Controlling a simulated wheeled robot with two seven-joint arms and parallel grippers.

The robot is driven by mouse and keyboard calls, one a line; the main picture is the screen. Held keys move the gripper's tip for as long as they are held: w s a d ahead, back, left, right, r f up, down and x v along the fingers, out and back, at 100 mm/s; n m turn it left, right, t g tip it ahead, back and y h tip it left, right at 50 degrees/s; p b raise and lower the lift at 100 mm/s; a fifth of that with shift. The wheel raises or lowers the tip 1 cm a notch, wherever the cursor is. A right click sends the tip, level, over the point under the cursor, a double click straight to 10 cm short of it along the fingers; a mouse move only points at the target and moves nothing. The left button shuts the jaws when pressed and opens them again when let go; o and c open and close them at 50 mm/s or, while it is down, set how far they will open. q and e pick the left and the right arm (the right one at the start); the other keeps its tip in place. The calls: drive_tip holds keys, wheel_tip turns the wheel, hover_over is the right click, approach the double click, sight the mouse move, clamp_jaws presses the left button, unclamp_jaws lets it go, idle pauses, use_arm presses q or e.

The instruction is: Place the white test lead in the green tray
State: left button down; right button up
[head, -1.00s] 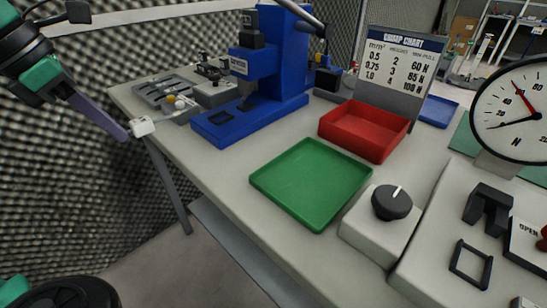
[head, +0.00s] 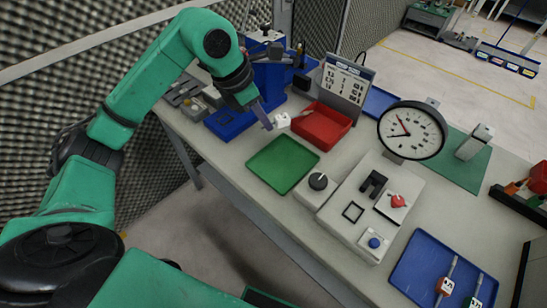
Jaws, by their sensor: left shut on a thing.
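My left gripper (head: 267,119) reaches in from the upper left and is shut on a small white block-like piece, the white test lead (head: 283,120), at its fingertips. The piece is in the air over the table, beyond the far edge of the green tray and just left of the red tray. The green tray (head: 282,165) lies flat on the table, and its visible floor is empty. Any cord on the lead cannot be made out. My right gripper is not in view.
The red tray (head: 322,128) is right of the held piece, with the crimp chart (head: 347,83) behind it. A grey box with a black knob (head: 318,181), a round dial (head: 411,130) and a blue tray (head: 428,262) with several tools are to the right.

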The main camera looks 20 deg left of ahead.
sight(270, 167)
use_arm(q)
wheel_tip(270, 167, down, 16)
drive_tip(key=p, duration=0.2)
drive_tip(key=shift+w+a+p, duration=0.1)
drive_tip(key=shift+p, duration=0.2)
drive_tip(key=c, duration=1)
unclamp_jaws()
drive_tip(key=shift+r, duration=0.15)
drive_tip(key=shift+a+r+b, duration=0.2)
drive_tip(key=shift+r+b, duration=0.1)
drive_tip(key=shift+b, duration=0.05)
drive_tip(key=b+v, duration=0.3)
drive_tip(key=v, duration=0.8)
drive_tip(key=shift+r, duration=0.15)
drive_tip(key=shift+d, duration=0.1)
